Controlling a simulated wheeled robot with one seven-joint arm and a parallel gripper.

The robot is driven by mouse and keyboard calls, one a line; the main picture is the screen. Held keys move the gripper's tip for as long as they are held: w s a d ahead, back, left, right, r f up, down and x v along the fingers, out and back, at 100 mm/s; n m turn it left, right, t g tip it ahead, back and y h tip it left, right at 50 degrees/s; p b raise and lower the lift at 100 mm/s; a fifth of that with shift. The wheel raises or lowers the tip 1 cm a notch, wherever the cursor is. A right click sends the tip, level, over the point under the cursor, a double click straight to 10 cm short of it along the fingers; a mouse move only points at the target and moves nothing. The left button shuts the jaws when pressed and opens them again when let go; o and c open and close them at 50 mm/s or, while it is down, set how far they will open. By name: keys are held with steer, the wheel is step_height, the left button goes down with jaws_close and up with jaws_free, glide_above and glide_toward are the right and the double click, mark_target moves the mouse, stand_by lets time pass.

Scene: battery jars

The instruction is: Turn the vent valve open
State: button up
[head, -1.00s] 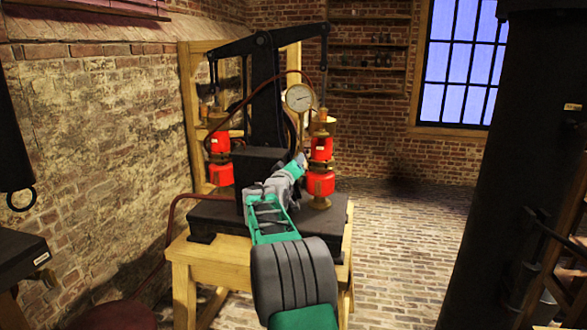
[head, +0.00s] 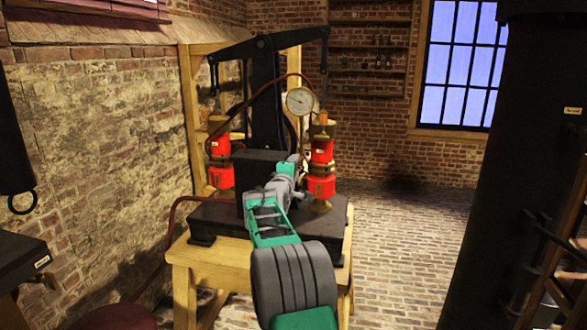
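The black pump (head: 265,90) with its crossbeam stands on a dark base plate (head: 225,215). A red cylinder with brass bands (head: 321,186) stands on its right side, and another red cylinder (head: 220,176) on its left. A round white gauge (head: 300,101) is mounted in front, with a dark red hose arching to it. My gripper (head: 297,164) is at the pump's front, just left of the right cylinder and below the gauge. Its fingers are small and partly hidden by my arm. I cannot make out the vent valve or whether the fingers touch it.
A wooden stand (head: 215,265) carries the base plate. A dark thick column (head: 478,160) fills the right side. A dark bench (head: 18,255) is at the left edge. Open brick floor (head: 410,240) lies right of the stand.

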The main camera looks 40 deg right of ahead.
steer(key=shift+n, duration=0.3)
steer(key=o, duration=1.4)
steer(key=shift+c, duration=0.2)
steer(key=shift+a, duration=0.15)
steer(key=b+v, duration=0.2)
steer(key=v, duration=0.5)
steer(key=shift+s+a, duration=0.2)
steer(key=shift+a, duration=0.05)
